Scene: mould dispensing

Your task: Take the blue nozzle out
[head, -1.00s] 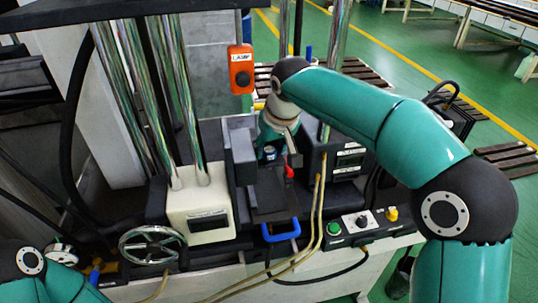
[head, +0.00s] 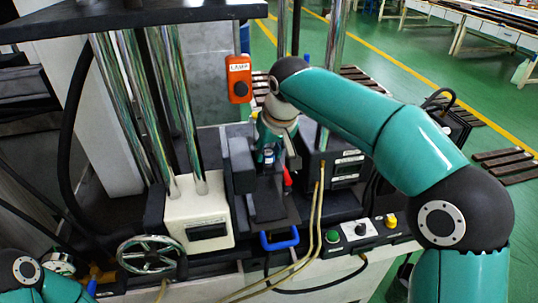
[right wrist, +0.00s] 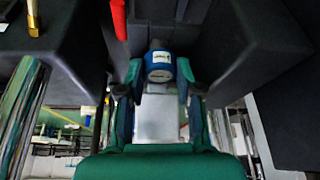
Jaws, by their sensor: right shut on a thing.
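The blue nozzle (head: 268,157) is a small blue cylinder with a white label, in the dark recess in the middle of the machine in the head view. In the right wrist view the blue nozzle (right wrist: 160,62) sits between both fingertips. My right gripper (right wrist: 160,76) is shut on it, one finger on each side. In the head view my right gripper (head: 272,146) reaches down from above and partly covers the nozzle. I cannot tell whether the nozzle still touches its seat. Of my left arm only a link shows at the lower left; its gripper is out of view.
Dark blocks flank the nozzle closely, one on the left (head: 240,165) and a box (head: 340,160) on the right. A red lever (head: 287,178) is right beside it. A blue handle (head: 280,239) is in front.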

